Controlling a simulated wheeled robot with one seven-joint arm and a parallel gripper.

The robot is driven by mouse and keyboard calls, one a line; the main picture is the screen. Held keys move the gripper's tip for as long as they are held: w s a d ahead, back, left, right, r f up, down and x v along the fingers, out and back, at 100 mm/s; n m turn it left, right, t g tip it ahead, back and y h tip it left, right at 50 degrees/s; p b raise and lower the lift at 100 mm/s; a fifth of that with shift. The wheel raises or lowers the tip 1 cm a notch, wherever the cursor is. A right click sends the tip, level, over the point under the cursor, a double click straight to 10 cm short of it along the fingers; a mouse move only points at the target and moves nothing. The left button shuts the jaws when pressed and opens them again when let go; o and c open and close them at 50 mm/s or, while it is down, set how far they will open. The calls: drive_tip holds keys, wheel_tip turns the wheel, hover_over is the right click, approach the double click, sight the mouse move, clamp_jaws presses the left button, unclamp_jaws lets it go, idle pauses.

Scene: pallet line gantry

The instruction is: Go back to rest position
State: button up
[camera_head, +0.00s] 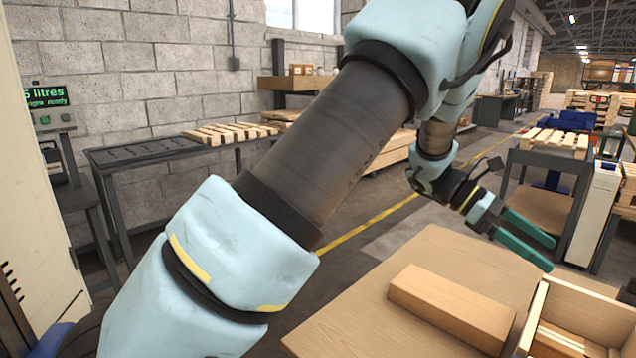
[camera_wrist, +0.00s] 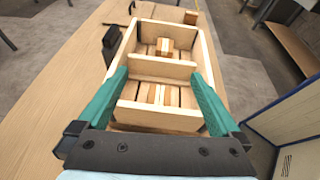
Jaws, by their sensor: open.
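My gripper (camera_head: 551,256) is at the right of the head view, above the table and near the wooden crate. Its two green fingers are spread apart with nothing between them. In the wrist view my gripper (camera_wrist: 160,75) is open over the near part of the crate (camera_wrist: 205,60). The fingers appear on either side of the crate's near compartment; their height above it is hard to tell. My arm crosses the middle of the head view and hides part of the room.
A wooden table (camera_head: 345,330) carries a long wooden block (camera_head: 450,308) and the divided crate (camera_head: 590,306), which holds small wooden pieces (camera_wrist: 164,47). A dark object (camera_wrist: 111,42) lies left of the crate. A white cabinet (camera_head: 592,215) stands beyond. Open floor shows behind the table.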

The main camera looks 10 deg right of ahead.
drive_tip(key=w+a+n+t+h+b, duration=0.1)
drive_tip(key=w+a+n+t+h, duration=0.15)
drive_tip(key=w+n+t, duration=0.45)
drive_tip(key=w+a+n+t+h+b, duration=0.1)
drive_tip(key=w+n+t+h+b, duration=0.15)
drive_tip(key=w+n, duration=0.7)
drive_tip(key=w+a+f+n+t+y+b, duration=0.15)
drive_tip(key=w+a+n+t, duration=0.25)
drive_tip(key=w+a+n, duration=0.4)
drive_tip(key=w+a+f+n+t+y, duration=0.25)
drive_tip(key=w+a+n+t, duration=0.35)
drive_tip(key=a+n, duration=0.4)
drive_tip(key=s+a+f+n+g+y+b, duration=0.15)
drive_tip(key=a+f+n+y, duration=0.25)
drive_tip(key=a+n, duration=0.55)
drive_tip(key=s+a+f+n+g+y+b, duration=0.1)
drive_tip(key=s+a+f+n+y, duration=0.4)
drive_tip(key=a, duration=0.7)
drive_tip(key=s+a+f+n+g+b, duration=0.3)
drive_tip(key=s+a+n+g, duration=0.35)
drive_tip(key=s+n, duration=0.7)
wheel_tip(320, 180, up, 14)
drive_tip(key=a+t+p, duration=0.1)
drive_tip(key=p, duration=1.4)
drive_tip(key=shift+w+a+r+t, duration=0.15)
drive_tip(key=shift+w+t, duration=0.2)
drive_tip(key=shift+w, duration=0.05)
